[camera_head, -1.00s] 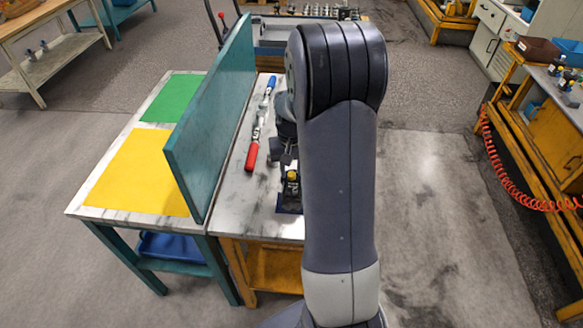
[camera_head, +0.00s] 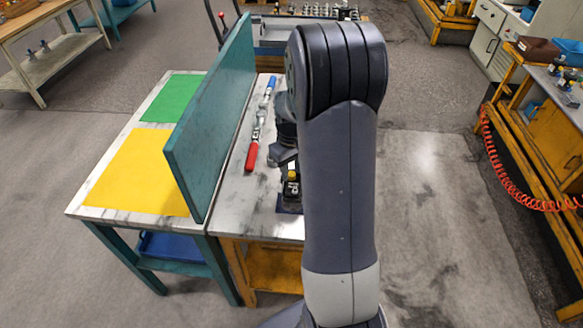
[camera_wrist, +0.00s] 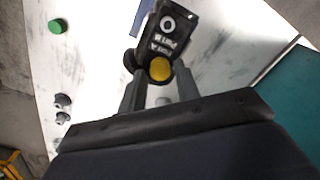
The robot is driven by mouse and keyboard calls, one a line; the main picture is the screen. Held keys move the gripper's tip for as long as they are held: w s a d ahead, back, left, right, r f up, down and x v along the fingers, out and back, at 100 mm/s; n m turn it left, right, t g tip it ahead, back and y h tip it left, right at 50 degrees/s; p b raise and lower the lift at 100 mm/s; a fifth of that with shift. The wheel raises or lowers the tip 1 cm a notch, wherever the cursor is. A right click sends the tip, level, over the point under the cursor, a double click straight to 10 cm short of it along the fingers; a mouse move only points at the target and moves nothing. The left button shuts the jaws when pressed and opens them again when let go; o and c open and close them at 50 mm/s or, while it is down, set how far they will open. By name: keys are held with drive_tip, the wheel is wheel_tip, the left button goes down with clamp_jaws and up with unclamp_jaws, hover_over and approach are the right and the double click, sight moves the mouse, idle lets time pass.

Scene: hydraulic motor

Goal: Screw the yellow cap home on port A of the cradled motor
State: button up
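The motor is a dark body with white lettering and a white ring mark on its label (camera_wrist: 168,30) in the wrist view. In the head view its labelled near end (camera_head: 291,189) shows left of my arm, and the rest is hidden. The yellow cap (camera_wrist: 160,69) sits at the motor's end; it also shows in the head view (camera_head: 291,175). My gripper (camera_wrist: 160,84) has its two fingers apart, one on each side of the cap in the picture. I see no clear contact with it. The cap's threads and seating are hidden.
A teal divider (camera_head: 211,120) stands left of the motor. A red-and-blue handled tool (camera_head: 252,156) lies between them on the worktop. A green round piece (camera_wrist: 57,26) and small metal parts (camera_wrist: 62,108) show in the wrist view. My arm hides the worktop's right side.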

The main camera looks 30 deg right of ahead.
clamp_jaws()
drive_tip(key=m, duration=0.5)
drive_tip(key=shift+m, duration=0.4)
drive_tip(key=shift+f, duration=0.1)
drive_tip(key=m, duration=0.4)
drive_tip(key=shift+m, duration=0.3)
unclamp_jaws()
